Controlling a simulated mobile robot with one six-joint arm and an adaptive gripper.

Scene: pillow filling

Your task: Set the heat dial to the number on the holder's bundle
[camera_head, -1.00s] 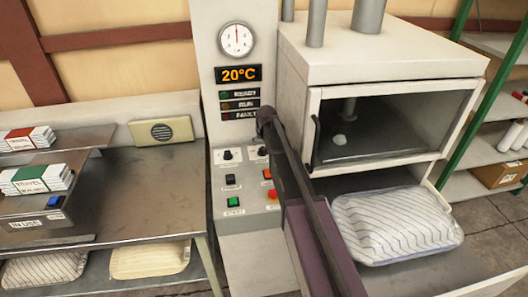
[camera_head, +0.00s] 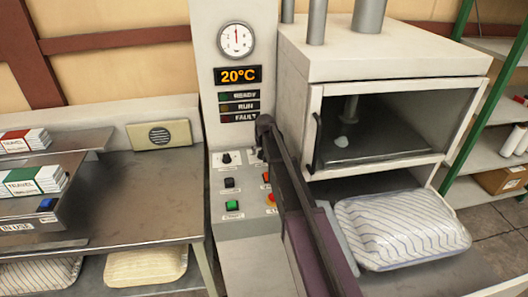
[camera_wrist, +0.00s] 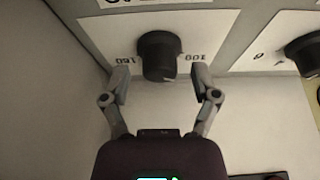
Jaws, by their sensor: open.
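In the wrist view a black round dial (camera_wrist: 158,57) sits on a white plate with upside-down labels 160 and 100 on either side. My gripper (camera_wrist: 161,78) is open, its fingers apart on either side of the dial's lower part; I cannot tell whether they touch it. In the head view my gripper (camera_head: 263,128) is in front of the control panel (camera_head: 245,240) and hides most of the right-hand dial. The holder (camera_head: 40,236), marked IN USE, stands at left with a green-banded bundle (camera_head: 35,181) labelled TRAVEL. Its number is too small to read.
Another black knob (camera_head: 227,157) is left of my gripper, also in the wrist view (camera_wrist: 304,52). Below are a green button (camera_head: 232,205) and other switches. The display (camera_head: 238,75) reads 20°C. The glass-fronted oven (camera_head: 395,120) and a striped pillow (camera_head: 400,228) are at right.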

